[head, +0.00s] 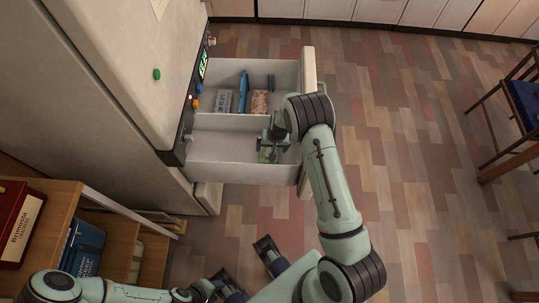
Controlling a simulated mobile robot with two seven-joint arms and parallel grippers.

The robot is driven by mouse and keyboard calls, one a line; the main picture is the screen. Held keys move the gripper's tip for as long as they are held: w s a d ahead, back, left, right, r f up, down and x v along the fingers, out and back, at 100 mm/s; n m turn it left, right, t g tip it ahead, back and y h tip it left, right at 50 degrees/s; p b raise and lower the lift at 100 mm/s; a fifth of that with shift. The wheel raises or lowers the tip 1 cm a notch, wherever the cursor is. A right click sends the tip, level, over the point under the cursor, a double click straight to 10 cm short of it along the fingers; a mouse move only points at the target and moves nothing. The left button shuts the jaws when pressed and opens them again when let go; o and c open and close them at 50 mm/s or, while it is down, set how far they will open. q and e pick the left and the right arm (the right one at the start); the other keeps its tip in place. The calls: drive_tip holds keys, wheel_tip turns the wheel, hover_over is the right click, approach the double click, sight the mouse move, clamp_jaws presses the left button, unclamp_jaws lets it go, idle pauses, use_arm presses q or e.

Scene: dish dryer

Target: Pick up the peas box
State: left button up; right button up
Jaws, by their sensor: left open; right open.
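The open drawer (222,147) of a white appliance has two compartments. A small greenish item (268,155), likely the peas box, shows in the nearer compartment; its label cannot be read. My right gripper (272,143) is open and reaches down into that compartment, right above or around this item and partly covering it. I cannot tell whether the fingers touch it. My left gripper (245,264) is open and empty, low in the head view, outside the drawer and over the floor.
The far compartment holds a grey-blue box (224,101), a blue upright item (243,92) and a reddish-brown patterned box (260,102). A wooden shelf with books (20,225) stands at lower left. A chair (515,105) is at right. The floor between is clear.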

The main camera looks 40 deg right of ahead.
drive_tip(key=f, duration=0.5)
drive_tip(key=shift+w+f+b, duration=0.2)
drive_tip(key=shift+w+b, duration=0.15)
drive_tip(key=shift+w, duration=0.05)
drive_tip(key=c, duration=1.1)
